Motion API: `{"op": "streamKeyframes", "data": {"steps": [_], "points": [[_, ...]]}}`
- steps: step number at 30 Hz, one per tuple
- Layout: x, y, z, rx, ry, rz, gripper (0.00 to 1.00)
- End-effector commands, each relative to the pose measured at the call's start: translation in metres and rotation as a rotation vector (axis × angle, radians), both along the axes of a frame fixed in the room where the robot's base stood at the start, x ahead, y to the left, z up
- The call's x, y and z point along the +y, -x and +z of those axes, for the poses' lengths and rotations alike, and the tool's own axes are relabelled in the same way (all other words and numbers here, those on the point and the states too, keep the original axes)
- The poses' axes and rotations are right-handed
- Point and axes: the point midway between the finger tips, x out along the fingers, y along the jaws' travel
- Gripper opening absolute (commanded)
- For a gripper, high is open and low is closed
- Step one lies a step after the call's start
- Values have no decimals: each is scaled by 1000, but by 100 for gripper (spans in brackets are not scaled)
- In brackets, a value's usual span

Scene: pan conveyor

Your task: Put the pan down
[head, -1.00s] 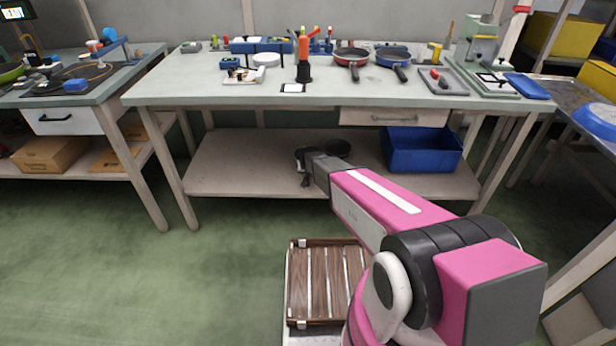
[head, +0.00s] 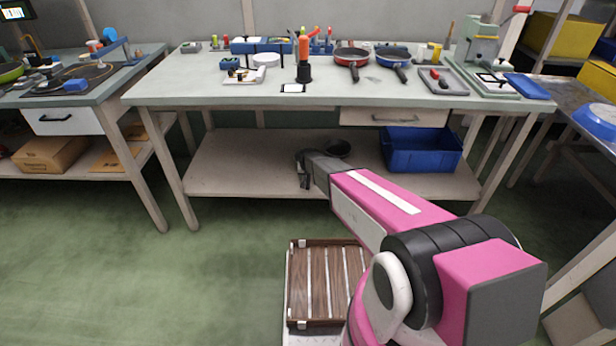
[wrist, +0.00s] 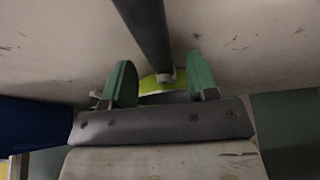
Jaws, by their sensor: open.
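In the wrist view, a pan shows a yellow-green body (wrist: 160,88) beyond my gripper (wrist: 162,76), with a dark handle (wrist: 148,32) running up from it. The two green fingers are apart, one on each side of the pan's handle end. I cannot tell whether either touches it. In the head view, my gripper (head: 304,172) is low, at the lower shelf (head: 240,165) of the middle table.
A blue bin (head: 422,152) stands on the shelf to the right; the shelf's left side is clear. On the tabletop (head: 210,90) above are a red pan (head: 351,55), a blue pan (head: 392,55) and tools. A slatted wooden crate (head: 322,285) is near me.

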Motion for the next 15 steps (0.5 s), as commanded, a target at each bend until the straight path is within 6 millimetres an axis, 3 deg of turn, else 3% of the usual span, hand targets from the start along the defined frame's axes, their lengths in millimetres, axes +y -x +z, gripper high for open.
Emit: {"op": "streamKeyframes", "data": {"steps": [15], "points": [[1,38,87,-1,-1,0,53]]}}
